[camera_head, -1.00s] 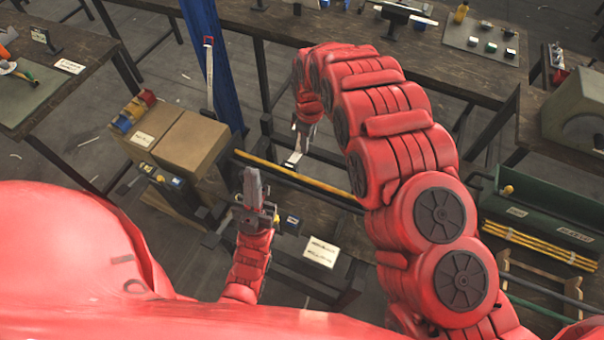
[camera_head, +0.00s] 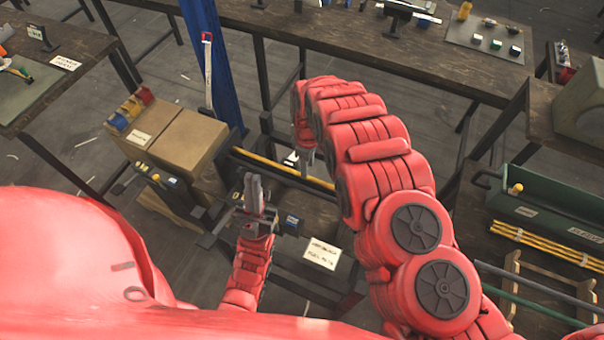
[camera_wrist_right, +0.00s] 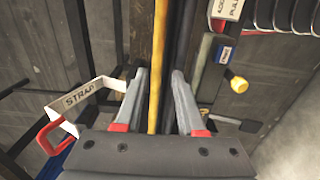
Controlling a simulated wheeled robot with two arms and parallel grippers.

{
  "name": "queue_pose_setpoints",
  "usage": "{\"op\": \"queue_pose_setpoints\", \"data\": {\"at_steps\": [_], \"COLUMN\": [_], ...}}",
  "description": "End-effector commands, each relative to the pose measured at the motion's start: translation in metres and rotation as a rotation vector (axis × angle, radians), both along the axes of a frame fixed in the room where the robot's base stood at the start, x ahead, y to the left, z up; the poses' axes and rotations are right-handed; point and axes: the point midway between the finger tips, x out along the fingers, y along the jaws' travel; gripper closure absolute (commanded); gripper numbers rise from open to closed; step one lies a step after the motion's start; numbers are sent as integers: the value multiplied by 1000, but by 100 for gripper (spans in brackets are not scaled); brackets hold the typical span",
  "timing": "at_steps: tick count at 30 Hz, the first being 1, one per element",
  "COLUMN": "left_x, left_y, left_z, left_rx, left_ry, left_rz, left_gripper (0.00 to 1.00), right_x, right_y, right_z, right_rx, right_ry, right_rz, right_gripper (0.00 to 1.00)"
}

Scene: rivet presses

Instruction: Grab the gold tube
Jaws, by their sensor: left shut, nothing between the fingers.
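The gold tube (camera_head: 285,169) is a long thin yellow bar lying beside a dark bar across the middle of the head view. Its right part is hidden behind my right arm. In the right wrist view the gold tube (camera_wrist_right: 158,50) runs lengthwise between the finger lines of my right gripper (camera_wrist_right: 158,72), which is open. The right fingers seem just above the tube; contact cannot be told. In the head view my right gripper (camera_head: 304,162) is partly hidden by its arm. My left gripper (camera_head: 254,185) is shut and empty, pointing up, in front of the tube.
A brown box (camera_head: 185,138) stands at the tube's left end. A strap with a red buckle (camera_wrist_right: 55,133) lies left of the right fingers; a yellow knob (camera_wrist_right: 239,85) is to their right.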

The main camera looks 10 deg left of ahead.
Motion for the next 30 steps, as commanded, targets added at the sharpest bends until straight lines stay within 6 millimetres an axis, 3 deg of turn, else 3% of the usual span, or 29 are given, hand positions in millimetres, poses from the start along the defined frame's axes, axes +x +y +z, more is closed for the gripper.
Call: {"op": "queue_pose_setpoints", "data": {"at_steps": [18,24,30], "left_x": [0,0,0], "left_y": [0,0,0], "left_z": [21,11,10], "left_rx": [0,0,0], "left_ry": [0,0,0], "left_rz": [0,0,0], "left_gripper": [100,100,100], "right_x": [4,5,5], "right_y": [6,5,6], "right_z": [-34,-53,-55], "right_rx": [0,-1,1], "right_ry": [-2,-2,-3], "right_rz": [1,0,0], "right_gripper": [61,61,61]}}
